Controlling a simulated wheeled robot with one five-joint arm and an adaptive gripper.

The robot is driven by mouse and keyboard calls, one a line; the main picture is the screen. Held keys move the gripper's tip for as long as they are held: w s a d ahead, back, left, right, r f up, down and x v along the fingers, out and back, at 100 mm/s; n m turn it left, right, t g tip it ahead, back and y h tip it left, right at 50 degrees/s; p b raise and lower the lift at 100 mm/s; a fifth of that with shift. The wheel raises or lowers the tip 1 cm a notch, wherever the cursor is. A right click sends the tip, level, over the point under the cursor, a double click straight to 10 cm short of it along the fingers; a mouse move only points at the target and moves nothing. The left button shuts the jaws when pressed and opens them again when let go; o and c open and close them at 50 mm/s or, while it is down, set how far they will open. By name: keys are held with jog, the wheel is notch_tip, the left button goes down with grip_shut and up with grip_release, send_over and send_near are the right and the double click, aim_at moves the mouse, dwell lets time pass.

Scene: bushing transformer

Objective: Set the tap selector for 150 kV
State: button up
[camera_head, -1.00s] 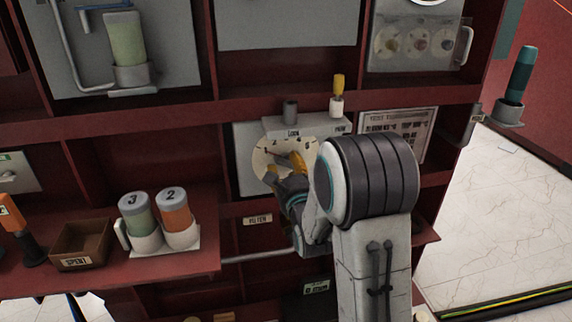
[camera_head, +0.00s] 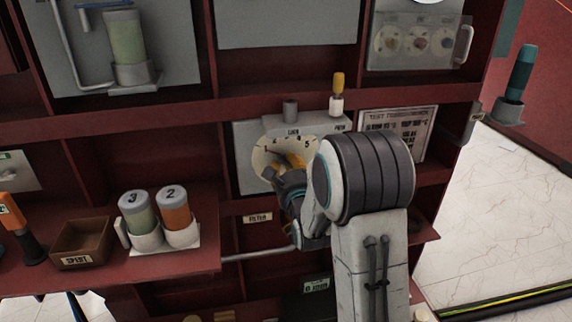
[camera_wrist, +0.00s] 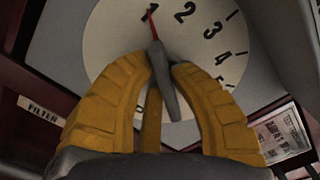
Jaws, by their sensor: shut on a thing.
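The tap selector is a pale round dial (camera_head: 261,152) on a grey panel, partly hidden by my arm. In the wrist view the dial (camera_wrist: 108,45) shows numbers 1 to 5 along its upper right. A grey knob with a lever-like body (camera_wrist: 166,90) stands at its middle, and its thin red pointer tip (camera_wrist: 153,24) lies at the 1. My gripper (camera_wrist: 160,62) has its yellow fingers closed on either side of this knob. In the head view my gripper (camera_head: 288,160) is at the dial's face.
A printed chart (camera_head: 412,122) hangs to the right. Canisters 3 and 2 (camera_head: 174,215) and a SPENT tray (camera_head: 80,262) stand left.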

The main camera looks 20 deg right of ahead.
grip_shut()
jog(key=b, duration=0.4)
jog(key=shift+f+m+b, duration=0.3)
jog(key=shift+b, duration=0.1)
jog(key=m+b, duration=0.1)
jog(key=b, duration=0.6)
jog(key=shift+m, duration=0.4)
jog(key=m+b, duration=0.1)
jog(key=b, duration=0.2)
jog(key=shift+r, duration=0.3)
jog(key=shift+m+b, duration=0.45)
jog(key=shift+m, duration=0.05)
jog(key=shift+r+m, duration=0.2)
jog(key=shift+m, duration=0.6)
jog(key=o, duration=0.7)
grip_release()
jog(key=shift+o, duration=0.2)
